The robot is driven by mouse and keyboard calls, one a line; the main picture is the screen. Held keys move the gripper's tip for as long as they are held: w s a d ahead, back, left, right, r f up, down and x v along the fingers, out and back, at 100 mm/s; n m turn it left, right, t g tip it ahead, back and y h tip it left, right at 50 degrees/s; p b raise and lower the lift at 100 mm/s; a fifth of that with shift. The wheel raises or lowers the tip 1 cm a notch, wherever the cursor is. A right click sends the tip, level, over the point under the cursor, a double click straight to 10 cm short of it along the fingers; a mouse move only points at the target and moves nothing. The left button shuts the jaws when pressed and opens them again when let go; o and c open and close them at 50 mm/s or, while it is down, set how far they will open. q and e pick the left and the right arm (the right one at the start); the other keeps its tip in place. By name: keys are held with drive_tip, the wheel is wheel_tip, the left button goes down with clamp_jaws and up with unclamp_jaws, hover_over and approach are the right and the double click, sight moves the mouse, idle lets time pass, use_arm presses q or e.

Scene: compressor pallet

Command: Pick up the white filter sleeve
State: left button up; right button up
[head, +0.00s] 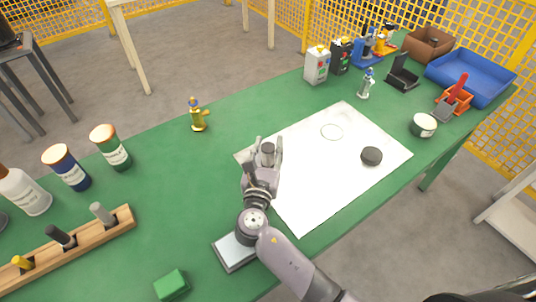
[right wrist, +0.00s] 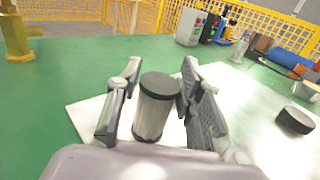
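The white filter sleeve (right wrist: 153,112) is a pale upright cylinder with a dark top. It stands near the left corner of the white mat (head: 310,195); its foot is partly hidden. It also shows in the head view (head: 267,158). My right gripper (head: 267,148) is around it, one finger on each side. In the right wrist view the right gripper (right wrist: 158,85) has a narrow gap on the left of the sleeve; the right finger is very close, and contact there is unclear. My left gripper is in neither view.
A dark round cap (head: 371,156) lies on the mat, right of a thin circle outline (head: 332,132). A yellow valve-like part (head: 197,114) stands behind the gripper. A grey-topped block (head: 234,252) and green block (head: 172,285) are near the front.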

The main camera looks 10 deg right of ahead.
drive_tip(key=c, duration=0.6)
drive_tip(key=shift+r, duration=0.1)
